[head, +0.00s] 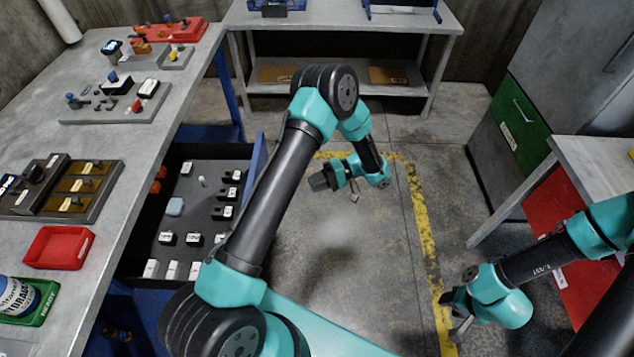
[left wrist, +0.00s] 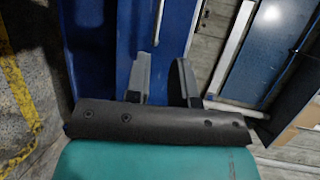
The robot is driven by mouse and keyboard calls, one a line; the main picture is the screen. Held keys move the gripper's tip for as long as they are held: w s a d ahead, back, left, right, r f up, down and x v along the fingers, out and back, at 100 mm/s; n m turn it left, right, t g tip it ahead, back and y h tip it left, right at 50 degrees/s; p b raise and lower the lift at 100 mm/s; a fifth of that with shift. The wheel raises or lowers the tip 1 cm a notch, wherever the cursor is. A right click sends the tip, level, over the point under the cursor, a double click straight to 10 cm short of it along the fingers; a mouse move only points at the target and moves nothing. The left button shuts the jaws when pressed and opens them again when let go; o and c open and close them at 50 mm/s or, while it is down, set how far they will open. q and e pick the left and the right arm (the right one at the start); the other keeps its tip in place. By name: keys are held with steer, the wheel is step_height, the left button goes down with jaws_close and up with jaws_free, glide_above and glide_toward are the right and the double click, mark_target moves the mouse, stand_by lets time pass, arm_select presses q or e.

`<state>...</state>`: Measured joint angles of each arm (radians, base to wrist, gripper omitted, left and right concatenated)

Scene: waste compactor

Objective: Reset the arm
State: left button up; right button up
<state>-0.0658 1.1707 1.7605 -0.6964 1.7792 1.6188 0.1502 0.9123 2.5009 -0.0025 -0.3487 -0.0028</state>
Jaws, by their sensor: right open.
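My left arm rises from the bottom of the head view and bends down over the floor. Its gripper (head: 322,182) hangs to the right of the open drawer (head: 259,160), apart from it. In the left wrist view my left gripper (left wrist: 166,78) shows two grey fingers spread apart with nothing between them, in front of a blue surface. My right gripper (head: 455,315) is at the lower right of the head view, low over the floor near the yellow line, open and with nothing seen in it.
The drawer holds several small labelled blocks. The left workbench (head: 105,215) carries a red tray (head: 58,247), boards with parts and a green-based can (head: 22,300). A rear table (head: 335,18), green-fronted cabinet (head: 518,115) and right table (head: 597,160) surround open floor (head: 350,240).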

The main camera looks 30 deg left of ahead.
arm_select(q)
steer(key=shift+d, duration=0.1)
stand_by(0.5)
steer(key=s+d+f+m+t+h, duration=0.2)
steer(key=s+f+m+t+h, duration=0.1)
steer(key=s+t+h, duration=0.3)
steer(key=s+d+f+m+t+h, duration=0.2)
steer(key=s+f+m+t+h, duration=0.2)
steer(key=s+f+t+h, duration=0.2)
steer(key=s+h, duration=0.2)
steer(key=shift+s+d+t, duration=0.15)
steer(key=shift+s+t, duration=0.15)
steer(key=shift+s, duration=0.05)
